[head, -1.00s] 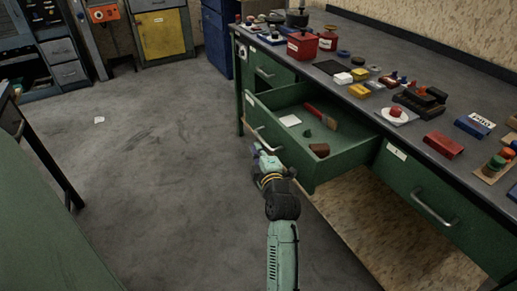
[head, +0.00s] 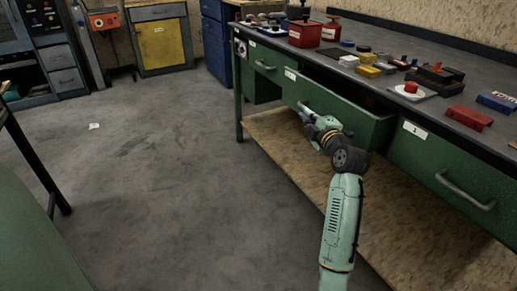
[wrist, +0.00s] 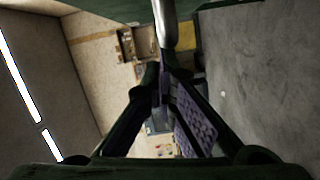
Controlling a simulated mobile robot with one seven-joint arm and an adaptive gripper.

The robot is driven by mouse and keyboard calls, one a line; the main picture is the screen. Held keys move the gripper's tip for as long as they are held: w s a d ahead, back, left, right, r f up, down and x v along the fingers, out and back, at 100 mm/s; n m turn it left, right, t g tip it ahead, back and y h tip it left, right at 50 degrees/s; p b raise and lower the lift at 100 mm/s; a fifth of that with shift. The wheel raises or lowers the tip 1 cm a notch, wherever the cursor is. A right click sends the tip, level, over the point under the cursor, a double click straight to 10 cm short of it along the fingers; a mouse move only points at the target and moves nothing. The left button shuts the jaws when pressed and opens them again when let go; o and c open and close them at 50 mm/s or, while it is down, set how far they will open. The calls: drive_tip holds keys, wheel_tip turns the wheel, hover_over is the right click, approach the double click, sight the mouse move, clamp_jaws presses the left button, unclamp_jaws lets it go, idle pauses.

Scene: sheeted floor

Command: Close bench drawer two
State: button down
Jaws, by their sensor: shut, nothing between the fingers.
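The middle green drawer (head: 352,119) of the bench stands slightly out from the front, with a narrow dark gap above its top edge. Its inside is hidden. My gripper (head: 307,117) is shut and empty, at the drawer's front by its metal handle (head: 303,105). In the wrist view, the fingertips (wrist: 161,80) meet just below the handle bar (wrist: 166,25), with the green drawer front along the top. I cannot tell whether the fingers touch the drawer.
The right drawer (head: 443,180) and left drawer (head: 266,67) look closed. The bench top (head: 400,55) holds red boxes, blocks and small parts. A lower wooden shelf (head: 275,135) lies under the drawers.

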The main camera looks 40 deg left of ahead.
sight(330, 109)
drive_tip(key=w+d+b, duration=0.1)
drive_tip(key=w, duration=0.1)
drive_tip(key=w+d+b, duration=0.1)
drive_tip(key=w+b, duration=0.1)
drive_tip(key=w, duration=0.1)
drive_tip(key=w+d+b, duration=0.1)
drive_tip(key=w, duration=0.1)
drive_tip(key=shift+w+f, duration=0.1)
drive_tip(key=shift+w, duration=0.1)
drive_tip(key=shift+w+d+b, duration=0.15)
drive_tip(key=shift+w+b, duration=0.1)
drive_tip(key=shift+b, duration=0.1)
